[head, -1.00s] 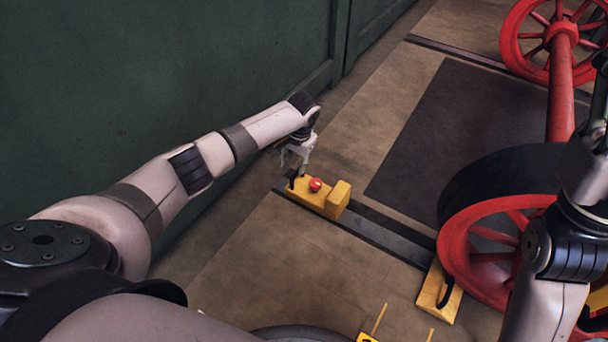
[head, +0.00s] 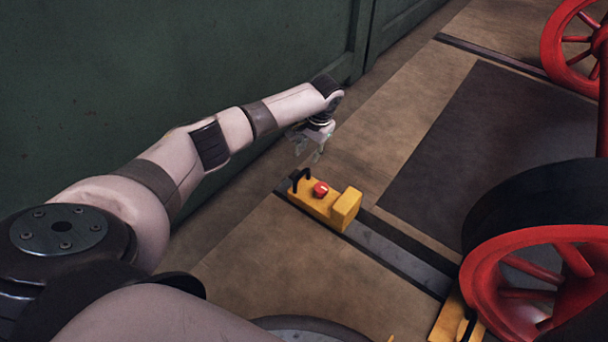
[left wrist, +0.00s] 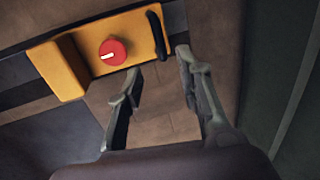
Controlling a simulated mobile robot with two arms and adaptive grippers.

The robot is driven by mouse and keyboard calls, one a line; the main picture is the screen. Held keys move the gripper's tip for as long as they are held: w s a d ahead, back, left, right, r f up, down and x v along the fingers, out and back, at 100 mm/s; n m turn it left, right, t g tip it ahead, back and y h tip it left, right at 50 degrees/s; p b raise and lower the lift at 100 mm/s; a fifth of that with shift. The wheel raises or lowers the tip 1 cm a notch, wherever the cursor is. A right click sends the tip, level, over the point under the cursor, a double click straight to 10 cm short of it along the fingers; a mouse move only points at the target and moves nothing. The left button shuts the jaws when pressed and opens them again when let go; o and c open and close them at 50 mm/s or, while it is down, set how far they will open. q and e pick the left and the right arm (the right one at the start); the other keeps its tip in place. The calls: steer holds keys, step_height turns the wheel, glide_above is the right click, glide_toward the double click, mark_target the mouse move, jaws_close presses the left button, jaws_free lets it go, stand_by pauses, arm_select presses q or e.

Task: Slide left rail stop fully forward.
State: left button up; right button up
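The yellow rail stop (head: 326,202) sits on the dark rail (head: 400,252) at the rail's far-left end, with a red knob (head: 320,189) on top, a black handle (head: 300,178) at its left end and a raised block at its right end. My left gripper (head: 309,153) is above and behind the stop, apart from it. In the left wrist view the gripper's two fingers (left wrist: 155,78) are spread and empty, with the stop (left wrist: 75,65), its red knob (left wrist: 113,52) and the black handle (left wrist: 157,35) beyond them. My right gripper is not in view.
Red wheels (head: 530,280) on an axle stand at the right, with another yellow piece (head: 458,318) on the rail against the near wheel. A green wall (head: 170,90) runs close behind my left arm. Brown floor (head: 265,265) in front of the stop is clear.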

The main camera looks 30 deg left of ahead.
mark_target(303, 172)
arm_select(q)
steer(key=f+b, duration=0.2)
steer(key=f, duration=0.1)
steer(key=a+f+b, duration=0.1)
steer(key=f+b, duration=0.1)
steer(key=f, duration=0.1)
steer(key=a+f+b, duration=0.1)
steer(key=f+b, duration=0.1)
steer(key=f, duration=0.1)
steer(key=shift+w+f, duration=0.15)
steer(key=shift+c, duration=0.3)
steer(key=shift+d, duration=0.1)
jaws_close()
